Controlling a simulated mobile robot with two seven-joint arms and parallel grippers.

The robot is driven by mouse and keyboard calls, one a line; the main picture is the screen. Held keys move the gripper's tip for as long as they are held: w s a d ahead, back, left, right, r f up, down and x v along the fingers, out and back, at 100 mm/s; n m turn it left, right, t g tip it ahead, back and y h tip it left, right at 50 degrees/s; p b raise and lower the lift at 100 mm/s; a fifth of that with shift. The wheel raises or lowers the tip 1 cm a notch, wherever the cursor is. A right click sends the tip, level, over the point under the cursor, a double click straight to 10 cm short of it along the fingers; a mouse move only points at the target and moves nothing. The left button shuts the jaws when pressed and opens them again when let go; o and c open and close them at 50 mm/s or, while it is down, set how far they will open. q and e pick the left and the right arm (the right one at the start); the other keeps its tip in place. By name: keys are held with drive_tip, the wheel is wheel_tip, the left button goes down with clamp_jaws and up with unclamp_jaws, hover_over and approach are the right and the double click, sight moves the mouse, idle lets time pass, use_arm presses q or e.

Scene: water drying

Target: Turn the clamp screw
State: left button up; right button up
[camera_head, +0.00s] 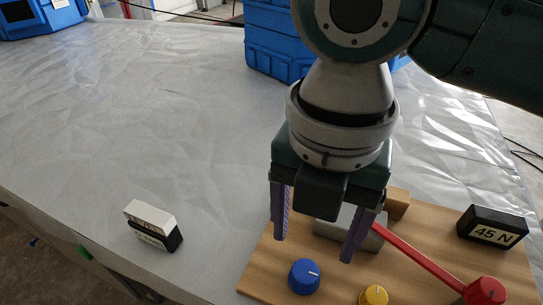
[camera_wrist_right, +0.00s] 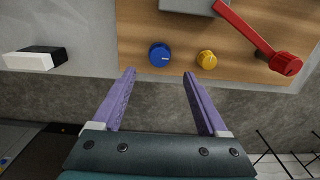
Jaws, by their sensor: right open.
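A wooden board (camera_head: 262,265) lies at the table's front right. It carries a blue knob (camera_head: 304,276) with a white mark, a smaller yellow knob (camera_head: 373,297), and a red knob (camera_head: 485,291) on a red bar (camera_head: 420,260) that runs to a grey block (camera_head: 330,230). Which part is the clamp screw, I cannot tell. My right gripper (camera_head: 313,249) is open and empty above the board, its purple fingers pointing down. In the right wrist view, the blue knob (camera_wrist_right: 160,55) appears just beyond the gap between the fingertips (camera_wrist_right: 159,73), and the yellow knob (camera_wrist_right: 207,59) beyond the right finger. My left gripper is out of view.
A black block labelled "45 N" (camera_head: 492,229) sits at the board's right rear, and a small wooden block (camera_head: 397,203) behind the grey block. A black and white box (camera_head: 152,226) stands left on the grey table (camera_head: 130,110). Blue crates (camera_head: 272,45) are at the back.

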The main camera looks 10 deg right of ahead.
sight(306, 272)
wheel_tip(306, 272, down, 8)
drive_tip(key=shift+r+b, duration=0.1)
drive_tip(key=shift+b, duration=0.25)
clamp_jaws()
idle(0.5)
